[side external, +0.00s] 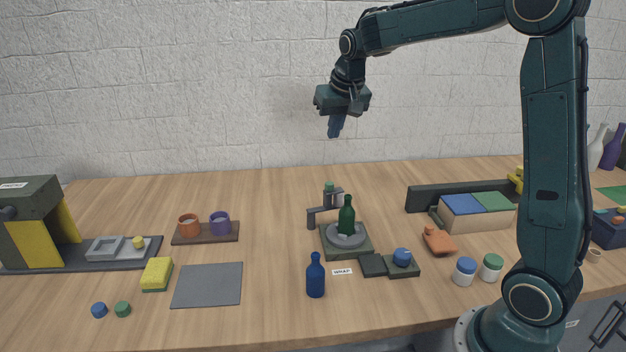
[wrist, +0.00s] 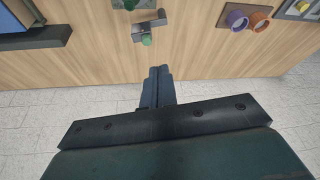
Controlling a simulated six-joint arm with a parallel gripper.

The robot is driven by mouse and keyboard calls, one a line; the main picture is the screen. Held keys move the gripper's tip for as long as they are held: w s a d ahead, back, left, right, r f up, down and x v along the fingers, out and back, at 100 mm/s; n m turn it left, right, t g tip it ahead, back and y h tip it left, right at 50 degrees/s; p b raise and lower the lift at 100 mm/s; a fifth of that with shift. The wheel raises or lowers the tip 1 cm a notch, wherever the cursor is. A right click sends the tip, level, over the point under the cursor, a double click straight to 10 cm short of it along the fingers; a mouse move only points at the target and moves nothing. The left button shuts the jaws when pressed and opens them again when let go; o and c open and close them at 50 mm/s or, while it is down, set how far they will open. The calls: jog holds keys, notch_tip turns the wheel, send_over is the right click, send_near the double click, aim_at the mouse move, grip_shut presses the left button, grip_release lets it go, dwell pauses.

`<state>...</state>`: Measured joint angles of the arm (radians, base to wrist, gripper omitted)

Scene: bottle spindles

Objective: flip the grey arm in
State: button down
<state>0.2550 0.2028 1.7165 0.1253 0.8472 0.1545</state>
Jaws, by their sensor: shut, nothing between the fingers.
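The grey arm (side external: 325,208) stands on a post behind the round turntable (side external: 341,236), with a green knob (side external: 328,187) on it. Its free end reaches toward the green bottle (side external: 347,216), which stands upright on the turntable; I cannot tell whether they touch. In the wrist view the grey arm (wrist: 150,24) and its green knob (wrist: 146,40) lie ahead of my fingers, near the table edge. My gripper (side external: 336,134) is shut and empty, high above the table behind the spindle. Its closed fingers (wrist: 160,72) point down, apart from everything.
A blue bottle (side external: 315,277) stands in front of the spindle by the WRAP label (side external: 342,272). A block with a blue knob (side external: 402,258) sits at its right. Orange and purple cups (side external: 219,224) stand left. A grey mat (side external: 208,286) lies bare at front left.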

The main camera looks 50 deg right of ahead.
jog(key=w+d+f+m+g, duration=0.1)
jog(key=w+d+f+m, duration=0.1)
jog(key=w+d+f, duration=0.6)
jog(key=shift+w+d+f+h, duration=0.2)
jog(key=shift+d+f+h, duration=0.1)
jog(key=shift+d+f, duration=0.5)
jog(key=shift+d+r, duration=0.1)
jog(key=shift+d, duration=0.05)
send_over(325, 197)
jog(key=w+d, duration=0.1)
jog(key=d, duration=0.2)
notch_tip(325, 197, down, 9)
jog(key=shift+f, duration=0.2)
